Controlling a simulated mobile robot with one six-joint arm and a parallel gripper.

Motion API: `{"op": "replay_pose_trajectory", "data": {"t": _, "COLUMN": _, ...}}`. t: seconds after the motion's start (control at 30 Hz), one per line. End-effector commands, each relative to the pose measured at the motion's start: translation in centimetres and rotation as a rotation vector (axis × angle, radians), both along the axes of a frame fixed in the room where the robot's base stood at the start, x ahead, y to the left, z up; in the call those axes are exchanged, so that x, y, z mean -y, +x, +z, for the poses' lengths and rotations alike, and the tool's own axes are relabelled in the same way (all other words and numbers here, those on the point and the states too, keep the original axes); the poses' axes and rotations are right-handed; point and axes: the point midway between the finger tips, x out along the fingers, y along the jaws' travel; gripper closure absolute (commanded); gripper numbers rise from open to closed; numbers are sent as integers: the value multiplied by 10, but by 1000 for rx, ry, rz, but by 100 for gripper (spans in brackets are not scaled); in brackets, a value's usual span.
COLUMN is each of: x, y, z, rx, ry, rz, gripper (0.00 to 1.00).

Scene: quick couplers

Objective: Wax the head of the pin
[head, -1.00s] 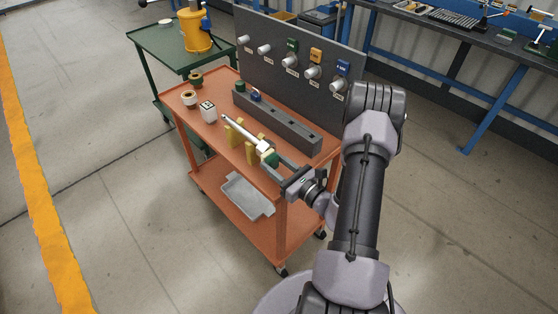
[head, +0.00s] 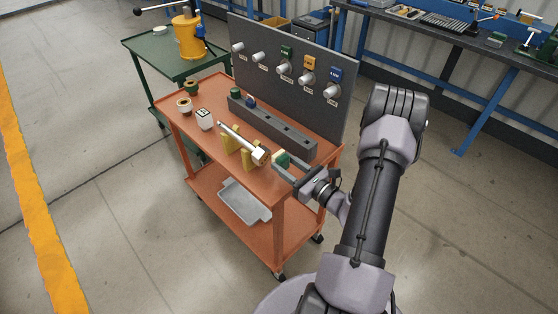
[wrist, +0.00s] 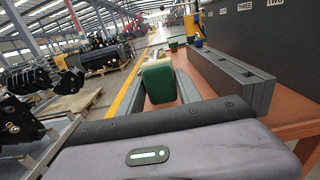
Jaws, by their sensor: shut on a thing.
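The silver pin (head: 240,136) lies across two yellow supports (head: 229,144) on the orange cart. My gripper (head: 281,163) is shut on a green block with a paler end, perhaps the wax (head: 282,158). The block is just right of the pin's head, with a small gap showing in the head view. In the wrist view, the block (wrist: 159,84) sits between the fingers and hides the pin.
A long dark grey rail (head: 272,128) lies behind the pin, before an upright panel (head: 300,62) with several couplers. A white cube (head: 204,119) and two small rolls stand at the cart's left. A grey tray (head: 244,202) sits on the lower shelf.

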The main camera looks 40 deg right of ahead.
Motion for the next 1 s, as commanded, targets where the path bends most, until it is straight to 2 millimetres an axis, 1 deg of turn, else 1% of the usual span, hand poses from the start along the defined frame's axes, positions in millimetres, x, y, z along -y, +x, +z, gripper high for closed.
{"op": "replay_pose_trajectory", "data": {"t": 0.1, "x": 2, "y": -16, "z": -1, "rx": 0, "ry": 0, "rz": -2, "gripper": 100}}
{"op": "replay_pose_trajectory", "data": {"t": 0.2, "x": 3, "y": -26, "z": 0, "rx": 0, "ry": 0, "rz": -1, "gripper": 100}}
{"op": "replay_pose_trajectory", "data": {"t": 0.57, "x": 2, "y": -30, "z": 0, "rx": 0, "ry": 0, "rz": 0, "gripper": 100}}
{"op": "replay_pose_trajectory", "data": {"t": 0.67, "x": 4, "y": -38, "z": 0, "rx": 0, "ry": 0, "rz": -2, "gripper": 100}}
{"op": "replay_pose_trajectory", "data": {"t": 0.83, "x": 5, "y": -57, "z": 0, "rx": 0, "ry": 0, "rz": -2, "gripper": 100}}
{"op": "replay_pose_trajectory", "data": {"t": 1.0, "x": 4, "y": -59, "z": 0, "rx": 0, "ry": -1, "rz": 1, "gripper": 100}}
